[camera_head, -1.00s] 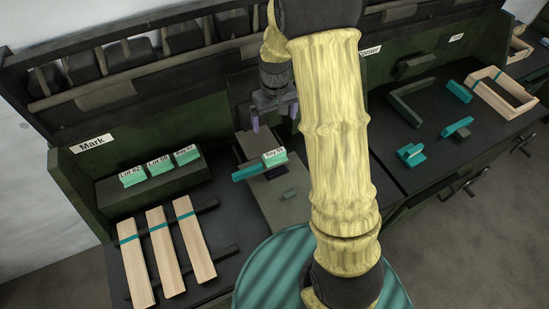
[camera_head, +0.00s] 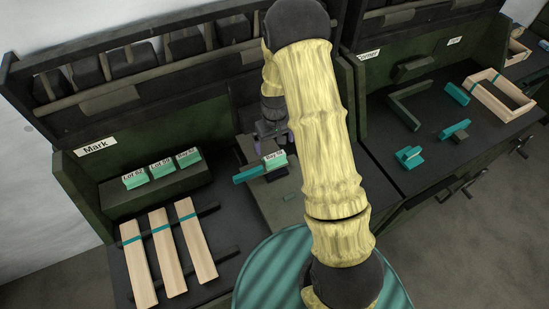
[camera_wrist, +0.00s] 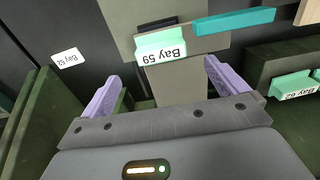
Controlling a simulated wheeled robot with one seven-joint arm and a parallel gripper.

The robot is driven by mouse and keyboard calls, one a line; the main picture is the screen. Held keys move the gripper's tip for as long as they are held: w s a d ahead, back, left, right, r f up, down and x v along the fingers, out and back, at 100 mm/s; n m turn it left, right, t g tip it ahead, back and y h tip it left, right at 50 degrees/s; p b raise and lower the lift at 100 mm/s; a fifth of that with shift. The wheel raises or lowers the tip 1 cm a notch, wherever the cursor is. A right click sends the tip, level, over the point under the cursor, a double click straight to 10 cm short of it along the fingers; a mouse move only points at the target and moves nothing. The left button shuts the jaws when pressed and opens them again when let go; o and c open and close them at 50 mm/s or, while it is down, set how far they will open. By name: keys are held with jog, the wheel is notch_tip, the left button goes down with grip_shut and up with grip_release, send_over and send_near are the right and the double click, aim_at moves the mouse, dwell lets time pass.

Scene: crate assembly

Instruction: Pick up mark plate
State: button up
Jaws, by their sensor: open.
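A mint-green mark plate (camera_head: 275,161) with a white label sits on the grey stand in the middle of the bench. In the wrist view this plate (camera_wrist: 161,43) reads "Bay 59" and lies ahead of the gap between my fingertips. My gripper (camera_wrist: 162,72) is open, with its purple fingers apart and nothing between them. In the head view my gripper (camera_head: 273,146) is just above and behind the plate, partly hidden by my arm. Several similar labelled plates (camera_head: 162,168) stand in a row on the dark rack at the left.
A teal bar (camera_head: 247,175) lies close to the plate's left side. Three wooden slats (camera_head: 161,252) with teal bands lie at the front left. A wooden frame (camera_head: 503,112) and teal parts are on the right bench.

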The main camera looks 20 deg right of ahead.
aim_at(275, 155)
jog(key=shift+f, duration=1.25)
jog(key=shift+s+f+p, duration=0.1)
jog(key=shift+f+p, duration=0.5)
jog(key=shift+p, duration=0.05)
jog(key=shift+f+p, duration=0.7)
jog(key=shift+f, duration=1.3)
jog(key=c, duration=1.1)
